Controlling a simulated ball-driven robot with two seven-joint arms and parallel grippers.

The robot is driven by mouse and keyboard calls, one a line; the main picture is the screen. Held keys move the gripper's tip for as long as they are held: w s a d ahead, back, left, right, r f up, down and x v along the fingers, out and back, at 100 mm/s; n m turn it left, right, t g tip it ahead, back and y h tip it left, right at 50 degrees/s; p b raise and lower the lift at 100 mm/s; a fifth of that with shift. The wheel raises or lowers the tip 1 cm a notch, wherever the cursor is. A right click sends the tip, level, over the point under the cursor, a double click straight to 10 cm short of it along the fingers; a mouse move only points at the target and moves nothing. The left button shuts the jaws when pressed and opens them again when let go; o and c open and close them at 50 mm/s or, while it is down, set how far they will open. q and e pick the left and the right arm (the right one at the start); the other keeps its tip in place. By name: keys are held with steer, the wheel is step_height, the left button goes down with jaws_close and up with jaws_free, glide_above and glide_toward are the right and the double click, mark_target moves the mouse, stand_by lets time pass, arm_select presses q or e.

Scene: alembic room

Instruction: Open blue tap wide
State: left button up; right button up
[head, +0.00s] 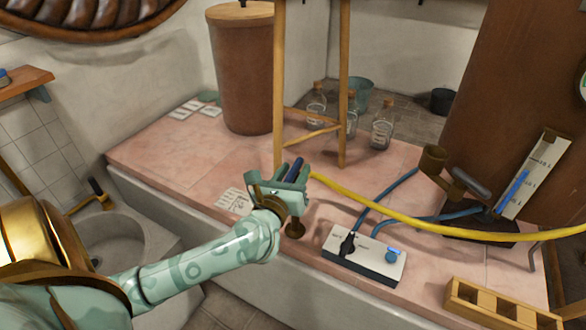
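A dark blue tap handle (296,169) shows at my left gripper (278,183), close to its right finger. A brass part (295,228) shows just below the gripper, seemingly the tap's body. Most of the tap is hidden behind my gripper. I cannot tell whether the fingers touch the handle or are shut on it. My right gripper is not in view.
A yellow hose (400,217) runs right from beside the gripper. A white box (364,258) with blue cables, a wooden rack (500,306), a wooden stand (344,90) and glass bottles (382,130) are on the pink counter (165,158). A sink (125,238) is at left.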

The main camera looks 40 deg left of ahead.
arm_select(q)
steer(key=shift+s, duration=0.2)
steer(key=p+v, duration=0.2)
steer(key=v, duration=1.4)
steer(key=shift+p, duration=0.4)
